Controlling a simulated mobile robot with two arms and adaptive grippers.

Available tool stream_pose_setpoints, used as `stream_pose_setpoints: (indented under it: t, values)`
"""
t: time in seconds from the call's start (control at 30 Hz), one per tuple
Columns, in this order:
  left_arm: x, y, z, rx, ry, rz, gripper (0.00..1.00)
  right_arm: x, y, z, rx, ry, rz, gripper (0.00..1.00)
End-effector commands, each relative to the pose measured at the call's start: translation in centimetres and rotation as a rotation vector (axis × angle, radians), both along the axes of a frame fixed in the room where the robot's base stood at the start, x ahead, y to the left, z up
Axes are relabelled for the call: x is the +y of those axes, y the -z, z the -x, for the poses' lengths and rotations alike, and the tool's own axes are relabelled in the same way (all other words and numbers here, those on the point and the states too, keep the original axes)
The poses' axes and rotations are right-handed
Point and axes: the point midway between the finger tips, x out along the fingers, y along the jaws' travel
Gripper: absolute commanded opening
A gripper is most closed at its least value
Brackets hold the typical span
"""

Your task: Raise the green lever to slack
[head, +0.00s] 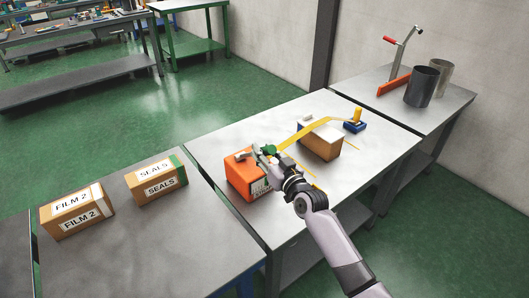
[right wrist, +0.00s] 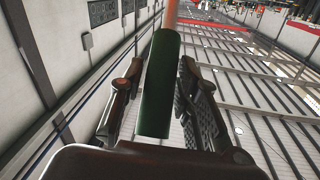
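The green lever (head: 268,149) sits at the top of the orange tool (head: 236,172) on the middle table, partly hidden by my right gripper (head: 266,156). In the right wrist view the green lever (right wrist: 161,85) stands between the two fingers of the right gripper (right wrist: 161,75). The fingers are open on either side of it, with narrow gaps showing; firm contact is not visible. A yellow strap (head: 318,127) runs beside the tool toward a brown box with a white top (head: 319,142). My left gripper is not in view.
Cartons labelled FILM 2 (head: 76,212) and SEALS (head: 156,180) stand on the left table. A small blue and yellow object (head: 355,122) lies behind the box. Dark cylinders (head: 422,87) and a red-handled tool (head: 398,62) stand on the back right table. The middle table's front is clear.

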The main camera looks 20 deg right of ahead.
Motion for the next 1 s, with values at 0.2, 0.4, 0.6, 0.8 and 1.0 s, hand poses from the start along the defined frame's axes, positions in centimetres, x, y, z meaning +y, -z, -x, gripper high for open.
stream_pose_setpoints:
  t: [0.2, 0.4, 0.6, 0.8, 1.0]
  values:
    - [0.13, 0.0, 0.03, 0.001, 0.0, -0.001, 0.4, -0.01, 0.01, 0.02, 0.0, 0.0, 0.0, 0.13]
    - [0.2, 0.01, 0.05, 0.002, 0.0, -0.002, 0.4, -0.02, 0.01, 0.02, 0.0, 0.0, 0.0, 0.0]
    - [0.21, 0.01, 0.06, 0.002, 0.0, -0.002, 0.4, -0.03, 0.0, 0.01, 0.0, 0.001, 0.001, 0.0]
    - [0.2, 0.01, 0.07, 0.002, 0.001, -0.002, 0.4, -0.05, 0.01, 0.01, 0.0, 0.001, 0.002, 0.0]
    - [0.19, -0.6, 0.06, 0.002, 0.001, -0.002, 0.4, 0.01, -0.47, -0.37, 0.011, 0.001, 0.006, 0.0]
